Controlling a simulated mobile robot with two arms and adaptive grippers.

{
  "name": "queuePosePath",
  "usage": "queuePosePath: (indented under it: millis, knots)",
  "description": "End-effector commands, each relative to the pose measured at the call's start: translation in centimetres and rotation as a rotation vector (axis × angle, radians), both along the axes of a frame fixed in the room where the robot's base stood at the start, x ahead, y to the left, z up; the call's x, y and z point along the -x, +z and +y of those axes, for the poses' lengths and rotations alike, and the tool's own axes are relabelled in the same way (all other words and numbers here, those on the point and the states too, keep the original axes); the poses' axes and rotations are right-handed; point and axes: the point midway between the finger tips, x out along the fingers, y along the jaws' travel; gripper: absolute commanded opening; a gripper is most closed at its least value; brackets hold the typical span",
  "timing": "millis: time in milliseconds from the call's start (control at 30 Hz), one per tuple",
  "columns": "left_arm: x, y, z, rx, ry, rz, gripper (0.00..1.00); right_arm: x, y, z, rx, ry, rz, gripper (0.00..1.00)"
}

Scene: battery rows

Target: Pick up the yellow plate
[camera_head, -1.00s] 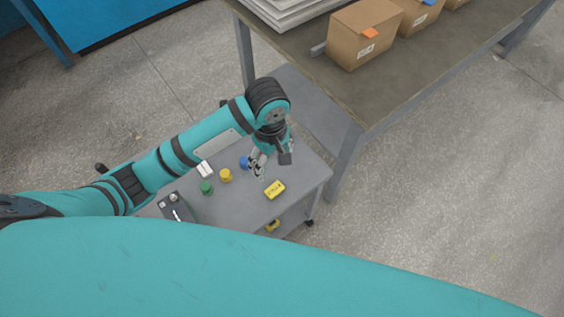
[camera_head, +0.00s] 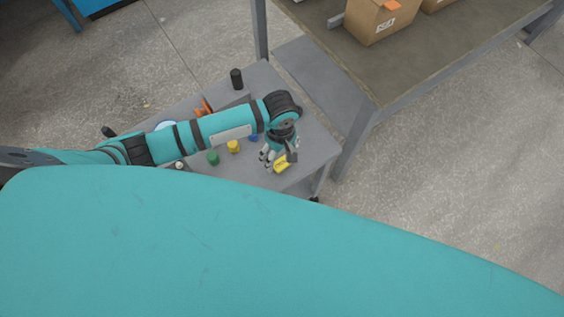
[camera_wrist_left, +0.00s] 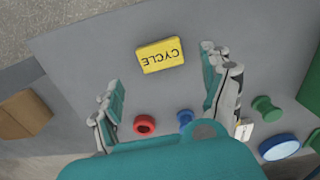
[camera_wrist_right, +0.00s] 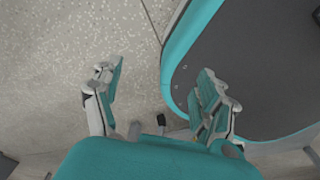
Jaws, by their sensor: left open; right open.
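The yellow plate (camera_wrist_left: 160,55), marked "CYCLE", lies flat on the grey cart top. In the head view the yellow plate (camera_head: 283,162) is partly covered by my left gripper (camera_head: 268,160). In the left wrist view the plate sits ahead of and between the open fingers of my left gripper (camera_wrist_left: 160,85), apart from both. The left gripper is empty and above the cart. My right gripper (camera_wrist_right: 155,90) is open and empty over bare floor beside my base; it is not in the head view.
A red knob (camera_wrist_left: 144,125), a blue knob (camera_wrist_left: 185,118) and a green knob (camera_wrist_left: 265,108) stand near the plate. A yellow knob (camera_head: 233,146) and a black cylinder (camera_head: 237,78) are also on the cart. A workbench (camera_head: 430,65) with cardboard boxes (camera_head: 378,20) stands close to the cart's right.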

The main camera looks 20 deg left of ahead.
Motion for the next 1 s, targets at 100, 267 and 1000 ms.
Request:
queuePosePath:
  millis: [100, 267, 1000]
  knots:
    - [0.3, -2.1, 0.4, -0.002, 0.000, 0.002, 0.81, 0.4, -0.3, -0.1, 0.001, 0.000, 0.007, 0.75]
    - [0.2, -3.6, 0.3, -0.001, 0.000, -0.001, 0.81, 1.2, -0.6, -0.1, 0.003, -0.001, 0.019, 0.75]
    - [0.2, -3.7, 0.3, -0.001, -0.001, -0.001, 0.30, 1.2, -0.5, -0.6, 0.007, -0.002, 0.020, 0.75]
